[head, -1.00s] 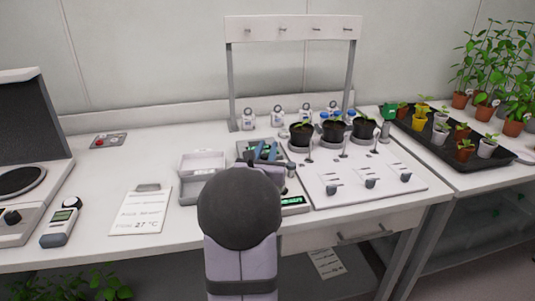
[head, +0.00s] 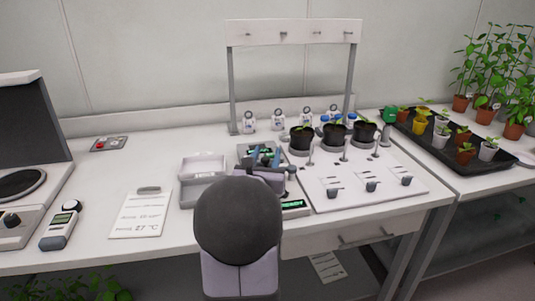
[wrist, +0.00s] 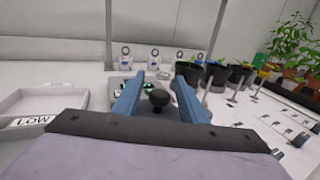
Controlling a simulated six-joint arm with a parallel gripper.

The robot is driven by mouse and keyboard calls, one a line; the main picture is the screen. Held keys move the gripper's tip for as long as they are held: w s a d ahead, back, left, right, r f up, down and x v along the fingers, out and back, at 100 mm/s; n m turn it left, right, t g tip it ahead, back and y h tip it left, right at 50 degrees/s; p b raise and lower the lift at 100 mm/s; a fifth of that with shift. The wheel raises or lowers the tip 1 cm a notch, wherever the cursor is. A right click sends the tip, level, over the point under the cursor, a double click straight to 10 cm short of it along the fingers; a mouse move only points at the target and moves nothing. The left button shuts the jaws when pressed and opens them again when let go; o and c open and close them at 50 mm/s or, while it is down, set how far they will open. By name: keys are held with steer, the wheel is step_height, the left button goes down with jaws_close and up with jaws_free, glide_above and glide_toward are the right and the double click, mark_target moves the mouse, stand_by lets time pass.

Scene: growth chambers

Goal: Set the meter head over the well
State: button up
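My gripper (wrist: 158,92) is open, its two blue fingers spread apart. A dark round knob (wrist: 159,98) on a short stem shows between the fingers in the wrist view, with gaps on both sides; I cannot tell whether it belongs to the meter head. In the head view my gripper (head: 264,158) is over a grey bench instrument (head: 247,149), with a lit green display (head: 293,204) at its front. My arm hides most of the instrument. The well cannot be made out. A separate handheld meter (head: 60,225) with a round top lies at the left.
A pale tray (head: 203,168) is left of the instrument; its wrist-view label reads LOW. A white panel (head: 335,195) with switches and several black plant pots stands right. Tagged bottles (head: 278,120) stand behind, under a rack (head: 293,30). A clipboard note (head: 140,215) lies left.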

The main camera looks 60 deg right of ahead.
mark_target(265, 161)
steer(key=shift+b+v, duration=0.35)
steer(key=shift+v, duration=2.45)
